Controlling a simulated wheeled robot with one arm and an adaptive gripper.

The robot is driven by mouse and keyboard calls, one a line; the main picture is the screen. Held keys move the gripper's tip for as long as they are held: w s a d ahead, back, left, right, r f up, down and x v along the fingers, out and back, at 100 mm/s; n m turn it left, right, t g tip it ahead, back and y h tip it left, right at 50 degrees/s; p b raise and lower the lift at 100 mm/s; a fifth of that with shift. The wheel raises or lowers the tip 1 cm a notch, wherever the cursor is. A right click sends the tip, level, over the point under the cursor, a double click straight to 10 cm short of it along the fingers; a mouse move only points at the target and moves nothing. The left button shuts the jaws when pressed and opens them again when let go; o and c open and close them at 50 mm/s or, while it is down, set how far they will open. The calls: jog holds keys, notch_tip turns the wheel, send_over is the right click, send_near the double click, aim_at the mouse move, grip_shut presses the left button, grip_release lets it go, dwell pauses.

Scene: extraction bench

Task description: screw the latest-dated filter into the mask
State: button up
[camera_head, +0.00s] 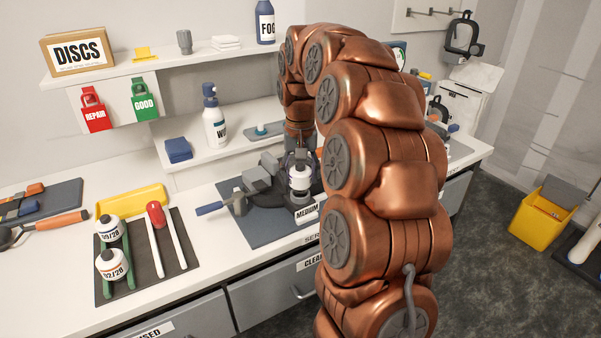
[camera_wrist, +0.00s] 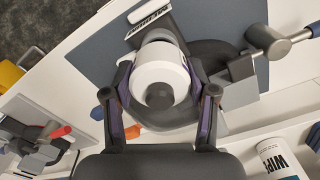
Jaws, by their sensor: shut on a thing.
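My gripper (camera_head: 299,160) is shut on a white filter (camera_head: 300,180), upright over the bench vise. In the wrist view my gripper (camera_wrist: 160,82) has one finger on each side of the white filter (camera_wrist: 175,60), whose dark centre faces the camera. No date is readable on it. A dark mask (camera_wrist: 215,55) lies beside and partly behind the filter; I cannot tell whether the two are threaded together. Two other white filters stand in the rack on the left: the rear one (camera_head: 107,229) reads 09/28, the front one (camera_head: 112,266) appears to read 02/28.
A grey vise (camera_head: 257,177) with a blue-handled lever (camera_head: 210,208) stands on a blue-grey mat (camera_head: 245,228). A MEDIUM card (camera_head: 307,212) lies in front.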

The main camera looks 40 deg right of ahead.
aim_at(300, 164)
jog(key=shift+f+b, duration=0.45)
jog(key=shift+f, duration=0.5)
jog(key=o, duration=1.5)
notch_tip(300, 164, up, 11)
jog(key=shift+r, duration=0.5)
